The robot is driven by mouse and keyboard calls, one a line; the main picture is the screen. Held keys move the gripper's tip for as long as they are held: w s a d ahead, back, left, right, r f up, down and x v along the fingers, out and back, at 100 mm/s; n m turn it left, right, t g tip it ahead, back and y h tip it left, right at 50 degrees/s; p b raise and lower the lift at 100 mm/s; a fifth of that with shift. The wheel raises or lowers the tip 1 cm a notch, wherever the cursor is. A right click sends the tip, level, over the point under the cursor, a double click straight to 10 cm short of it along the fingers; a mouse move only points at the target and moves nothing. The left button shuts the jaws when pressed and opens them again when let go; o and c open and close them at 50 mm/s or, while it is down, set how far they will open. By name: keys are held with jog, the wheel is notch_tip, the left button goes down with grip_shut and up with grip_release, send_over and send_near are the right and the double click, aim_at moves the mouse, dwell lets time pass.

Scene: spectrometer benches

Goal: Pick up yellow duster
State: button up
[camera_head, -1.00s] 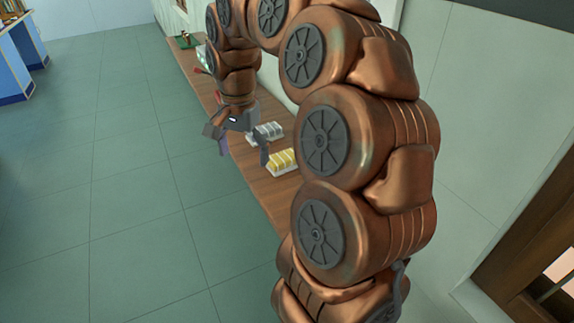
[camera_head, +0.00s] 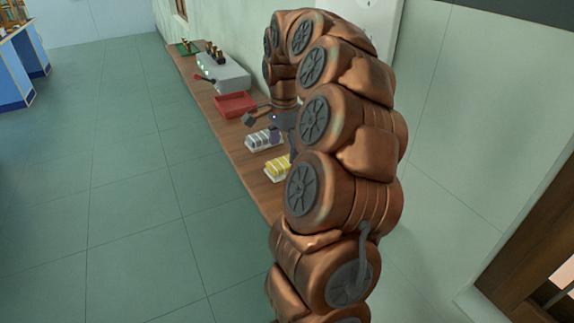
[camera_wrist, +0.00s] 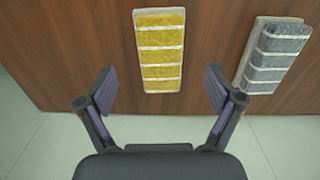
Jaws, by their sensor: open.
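The yellow duster (camera_head: 277,168) lies on the wooden bench, partly behind my arm in the head view. In the wrist view the yellow duster (camera_wrist: 160,50) has white bands and a white edge, and it lies lengthwise between the lines of my fingers, ahead of the fingertips. My gripper (camera_wrist: 160,86) is open and empty, with its fingers spread on either side of the duster's near end. In the head view my gripper (camera_head: 283,122) is over the bench and mostly hidden by my arm.
A grey duster (camera_wrist: 272,55) lies just right of the yellow one; the head view shows it too (camera_head: 262,140). A brush-like tool (camera_head: 256,116), a red tray (camera_head: 236,105) and a white device (camera_head: 222,72) stand farther along the bench (camera_head: 255,180). A wall runs behind it.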

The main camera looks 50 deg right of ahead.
aim_at(286, 161)
jog(key=shift+s+d+f+p, duration=0.1)
jog(key=shift+d+f+p, duration=0.15)
jog(key=shift+f, duration=0.95)
jog(key=shift+d+f+p, duration=0.1)
jog(key=shift+f+p, duration=0.2)
jog(key=shift+f, duration=0.85)
jog(key=shift+c, duration=0.3)
jog(key=shift+a, duration=0.1)
jog(key=c, duration=1.4)
